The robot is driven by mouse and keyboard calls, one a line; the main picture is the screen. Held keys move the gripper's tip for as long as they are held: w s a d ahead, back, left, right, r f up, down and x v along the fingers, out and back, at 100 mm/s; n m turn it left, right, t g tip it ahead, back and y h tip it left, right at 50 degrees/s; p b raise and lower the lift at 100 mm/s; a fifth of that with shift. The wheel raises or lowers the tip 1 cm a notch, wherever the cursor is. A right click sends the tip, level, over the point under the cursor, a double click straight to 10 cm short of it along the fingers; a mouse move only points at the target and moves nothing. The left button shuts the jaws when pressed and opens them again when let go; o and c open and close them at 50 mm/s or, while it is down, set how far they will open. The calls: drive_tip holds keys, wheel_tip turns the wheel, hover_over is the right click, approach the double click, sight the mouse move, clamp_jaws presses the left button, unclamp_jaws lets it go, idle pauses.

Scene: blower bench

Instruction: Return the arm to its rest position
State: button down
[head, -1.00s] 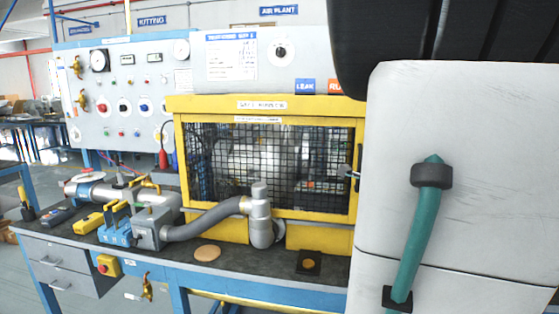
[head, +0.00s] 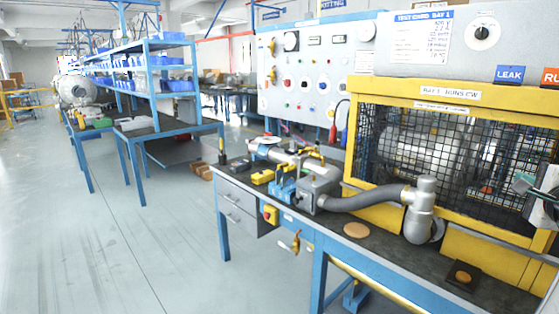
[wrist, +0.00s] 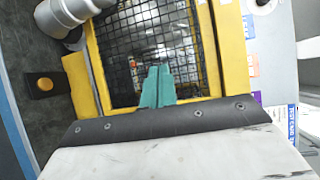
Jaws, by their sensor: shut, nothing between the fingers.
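My gripper (wrist: 157,87) shows its two teal fingers close together in the wrist view, with nothing between them. They point toward the mesh front of the yellow guard. In the head view the gripper's teal tip (head: 522,183) shows at the right edge, in front of the right part of the mesh; whether it touches the mesh cannot be told. Most of my arm is out of the head view.
The yellow guard (head: 455,93) stands on the dark bench. A grey hose (head: 365,201) runs to a grey elbow fitting (head: 420,205). A tan disc (head: 356,230) and a black pad with an orange knob (head: 463,277) lie in front. Open floor (head: 150,230) lies left.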

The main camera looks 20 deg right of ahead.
drive_tip(key=w+a+f+n+g+y, duration=0.1)
drive_tip(key=w+a+f+n+y, duration=0.35)
drive_tip(key=a, duration=0.65)
drive_tip(key=w+a+f+n+g+y, duration=0.1)
drive_tip(key=w+a+n+g+y, duration=0.1)
drive_tip(key=a+n+y, duration=0.7)
drive_tip(key=s+a+f+n+g+h, duration=0.1)
drive_tip(key=s+a+n+g+h, duration=0.1)
drive_tip(key=s+a+n+g, duration=0.2)
drive_tip(key=s+a+f+n+g+h, duration=0.2)
drive_tip(key=s+a+n+g, duration=0.3)
drive_tip(key=a, duration=0.8)
drive_tip(key=shift+s+a+n+g, duration=0.25)
drive_tip(key=shift+s+n+g, duration=0.05)
drive_tip(key=shift+s+n, duration=1.05)
